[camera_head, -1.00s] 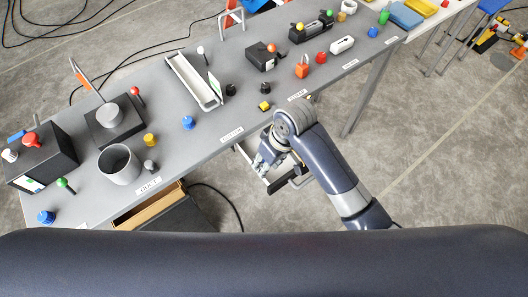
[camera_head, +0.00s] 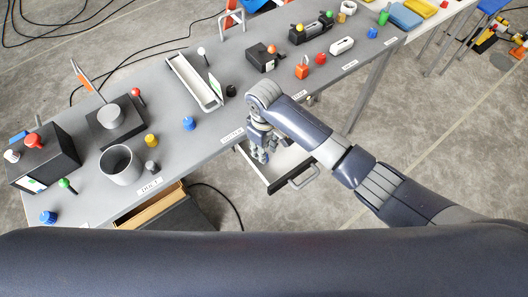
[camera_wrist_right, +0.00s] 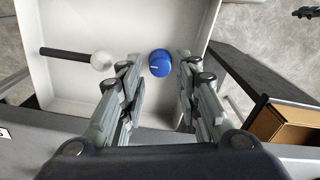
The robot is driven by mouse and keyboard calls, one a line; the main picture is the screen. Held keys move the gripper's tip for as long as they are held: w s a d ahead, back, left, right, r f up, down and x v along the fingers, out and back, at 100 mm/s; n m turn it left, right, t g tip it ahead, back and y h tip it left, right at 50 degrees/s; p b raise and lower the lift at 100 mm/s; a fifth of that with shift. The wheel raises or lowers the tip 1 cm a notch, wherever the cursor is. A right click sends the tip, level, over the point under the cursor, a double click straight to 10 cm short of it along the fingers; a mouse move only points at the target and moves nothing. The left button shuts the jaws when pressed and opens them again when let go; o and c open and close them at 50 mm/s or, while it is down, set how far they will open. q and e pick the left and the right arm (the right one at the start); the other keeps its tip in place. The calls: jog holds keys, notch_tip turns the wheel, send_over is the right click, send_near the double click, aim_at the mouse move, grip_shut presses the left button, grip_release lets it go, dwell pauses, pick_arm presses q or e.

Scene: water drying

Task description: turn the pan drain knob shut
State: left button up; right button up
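My right gripper (camera_head: 260,150) points down over the pulled-out white drawer-like pan (camera_head: 284,158) under the table's front edge. In the right wrist view the gripper (camera_wrist_right: 158,68) is open, with its two fingers apart. A blue knob (camera_wrist_right: 160,63) with a pale mark on it shows in the white pan (camera_wrist_right: 140,22), between the fingertips and apparently just beyond them. I see no clear contact, and the remaining depth is hard to tell. The knob is not clearly visible in the head view. My left gripper is not in view.
A black rod with a white ball end (camera_wrist_right: 101,60) lies left of the knob in the pan. The pan has a black front with a handle (camera_head: 303,178). The table (camera_head: 205,130) holds several knobs and boxes. An open wooden drawer (camera_head: 150,207) is at left.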

jog(key=shift+f, duration=1.7)
grip_shut()
